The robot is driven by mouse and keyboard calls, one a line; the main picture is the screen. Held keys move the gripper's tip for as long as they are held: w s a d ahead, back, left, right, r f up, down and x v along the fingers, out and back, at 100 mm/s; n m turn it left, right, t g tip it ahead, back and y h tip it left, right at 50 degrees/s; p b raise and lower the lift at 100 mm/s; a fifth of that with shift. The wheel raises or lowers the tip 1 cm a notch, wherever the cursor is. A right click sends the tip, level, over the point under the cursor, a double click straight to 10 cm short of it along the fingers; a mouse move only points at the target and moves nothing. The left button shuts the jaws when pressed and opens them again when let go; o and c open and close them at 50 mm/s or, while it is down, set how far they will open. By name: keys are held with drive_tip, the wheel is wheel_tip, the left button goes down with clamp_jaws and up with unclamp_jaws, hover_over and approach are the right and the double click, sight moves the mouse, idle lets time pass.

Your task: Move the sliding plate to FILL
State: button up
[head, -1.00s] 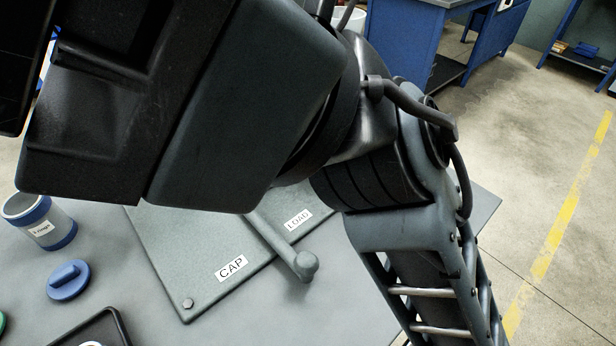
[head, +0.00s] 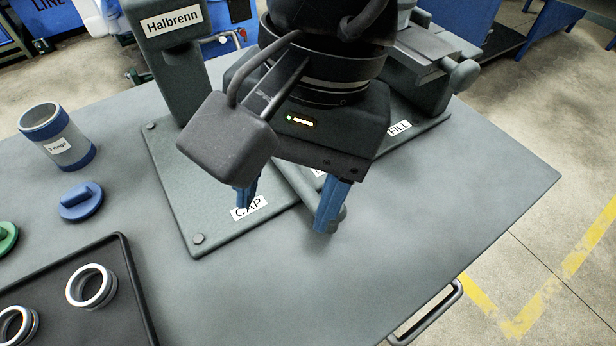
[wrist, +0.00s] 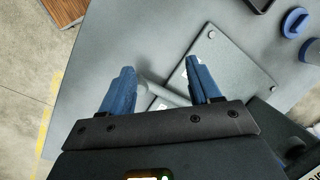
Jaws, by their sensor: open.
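The base plate (head: 180,205) of the machine carries the labels CAP (head: 248,208) and FILL (head: 399,128), with a partly hidden label between them. A grey handle bar (head: 292,182) with a rounded end lies between CAP and the middle label; I take it as the sliding plate's handle. The plate itself is hidden under my arm. My gripper (head: 283,218) is open above the bar, its blue fingers pointing down. In the wrist view the bar (wrist: 168,95) shows between the fingers of my gripper (wrist: 160,66). I cannot tell whether either finger touches it.
A machine column (head: 185,85) labelled Halbrenn stands behind. A grey jar with blue bands (head: 60,140), a blue lid (head: 80,203), a green lid (head: 6,238) and a black tray (head: 135,300) with metal rings are at left. The table's right front is clear.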

drive_tip(key=w+d+h, duration=0.1)
drive_tip(key=w+d, duration=0.1)
drive_tip(key=w+d+f+t+h, duration=0.1)
drive_tip(key=d, duration=0.1)
drive_tip(key=shift+w+d+f+t, duration=0.1)
drive_tip(key=shift+w+d+t, duration=0.2)
drive_tip(key=shift+w, duration=0.1)
drive_tip(key=shift+f, duration=0.2)
wheel_tip(320, 180, down, 7)
drive_tip(key=shift+f, duration=0.15)
drive_tip(key=shift+c, duration=0.3)
clamp_jaws()
